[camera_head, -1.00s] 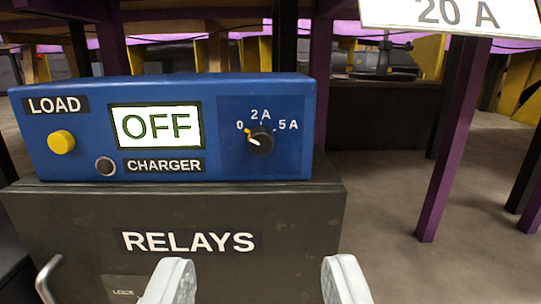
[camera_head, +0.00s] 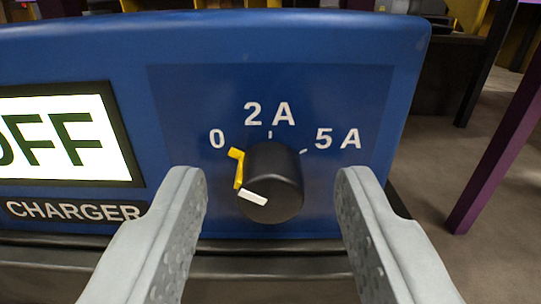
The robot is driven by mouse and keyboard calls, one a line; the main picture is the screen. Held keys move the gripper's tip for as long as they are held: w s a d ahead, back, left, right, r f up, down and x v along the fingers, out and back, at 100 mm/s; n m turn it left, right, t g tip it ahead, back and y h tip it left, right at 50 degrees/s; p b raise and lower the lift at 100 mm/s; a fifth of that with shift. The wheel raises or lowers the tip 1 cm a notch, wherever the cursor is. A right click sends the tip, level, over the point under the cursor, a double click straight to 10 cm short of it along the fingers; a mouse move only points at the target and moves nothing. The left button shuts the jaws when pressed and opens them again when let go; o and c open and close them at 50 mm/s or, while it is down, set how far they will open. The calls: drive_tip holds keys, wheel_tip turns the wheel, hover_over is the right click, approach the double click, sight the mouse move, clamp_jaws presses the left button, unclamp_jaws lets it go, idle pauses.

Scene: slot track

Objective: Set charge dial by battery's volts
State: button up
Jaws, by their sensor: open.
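The blue charger box (camera_head: 110,55) fills most of the view. Its black dial (camera_head: 280,180) has marks 0, 2A and 5A around its upper side. A white pointer bar (camera_head: 253,197) on the dial's face points left and slightly up, below the 0 mark. A yellow piece (camera_head: 238,166) sits at the dial's upper left edge, near 0. The display (camera_head: 70,135) is partly cut off and shows the end of OFF. My gripper (camera_head: 268,180) is open, with one finger on each side of the dial and apart from it. No battery can be made out.
A CHARGER label (camera_head: 72,211) lies under the display. A dark ledge (camera_head: 250,262) runs below the box. A purple post (camera_head: 500,140) stands to the right, with open floor around it.

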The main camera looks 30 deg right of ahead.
drive_tip(key=shift+w+d, duration=0.1)
drive_tip(key=shift+w, duration=0.1)
clamp_jaws()
idle(0.3)
drive_tip(key=m, duration=0.5)
drive_tip(key=shift+m, duration=0.4)
drive_tip(key=m, duration=0.5)
drive_tip(key=shift+s+d+m, duration=0.1)
drive_tip(key=shift+m, duration=0.5)
